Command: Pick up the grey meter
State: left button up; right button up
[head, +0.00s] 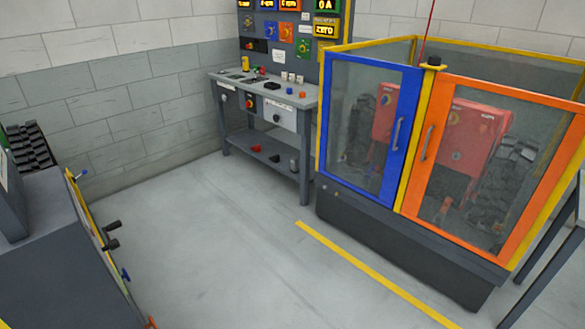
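I cannot make out for sure which thing is the grey meter. A grey workbench (312,97) with a lower shelf (268,172) stands against the back wall. Small items lie on its top: a yellow one (245,63), a dark one (272,86), white ones, and red and blue ones near the right end. The lower shelf holds a red item (256,148), a dark item (275,158) and a small grey upright item (294,165). These are too small to identify. Neither of my grippers is in view.
A glazed enclosure with a blue door (388,192) and an orange door (420,198), both shut, stands right of the bench. A control panel (265,22) rises behind the bench. A dark machine (50,260) with handles is at the left. The grey floor between is clear.

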aim_at(294, 169)
jog(key=i+u, duration=0.3)
jog(key=i, duration=0.7)
jog(key=i+j, duration=0.15)
jog(key=i, duration=1.25)
jog(key=i+j+z, duration=0.1)
jog(key=i+z, duration=0.3)
jog(key=i, duration=0.15)
jog(key=i+j+z, duration=0.25)
jog(key=i+z, duration=0.15)
jog(key=i, duration=0.15)
jog(key=i+j+z, duration=0.25)
jog(key=z, duration=0.15)
jog(key=i+j+z, duration=0.65)
jog(key=j+z, duration=0.2)
jog(key=j, duration=0.25)
jog(key=i+j+z, duration=0.2)
jog(key=j, duration=0.15)
jog(key=k, duration=0.1)
